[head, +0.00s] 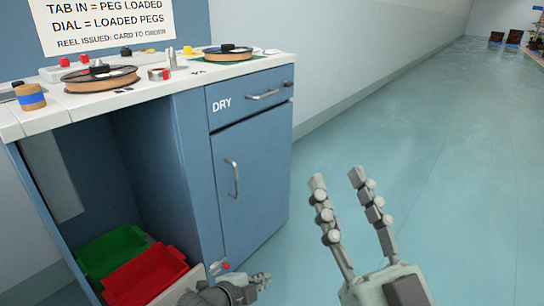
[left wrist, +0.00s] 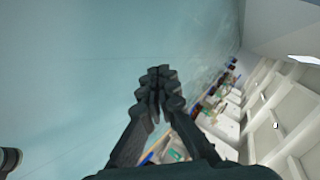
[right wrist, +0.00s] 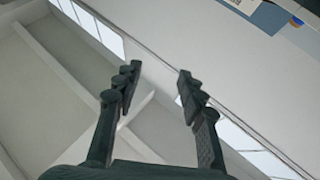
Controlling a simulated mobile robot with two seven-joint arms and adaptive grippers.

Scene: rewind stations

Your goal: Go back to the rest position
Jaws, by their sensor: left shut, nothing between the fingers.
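My left gripper (head: 264,281) is low in the head view, in front of the blue cabinet, with its fingers pointing right. In the left wrist view its fingers (left wrist: 158,74) meet at the tips with nothing between them. My right gripper (head: 337,178) is raised over the floor right of the cabinet in the head view, its fingers pointing up and spread. In the right wrist view its fingers (right wrist: 158,73) are apart and empty. Neither gripper touches anything that I can see.
A blue cabinet (head: 262,185) labelled DRY stands left, under a white worktop (head: 135,94) with reels (head: 100,78), (head: 228,53) and small parts. A green bin (head: 110,250) and a red bin (head: 145,278) sit in its open bay. The floor (head: 440,150) at right is clear.

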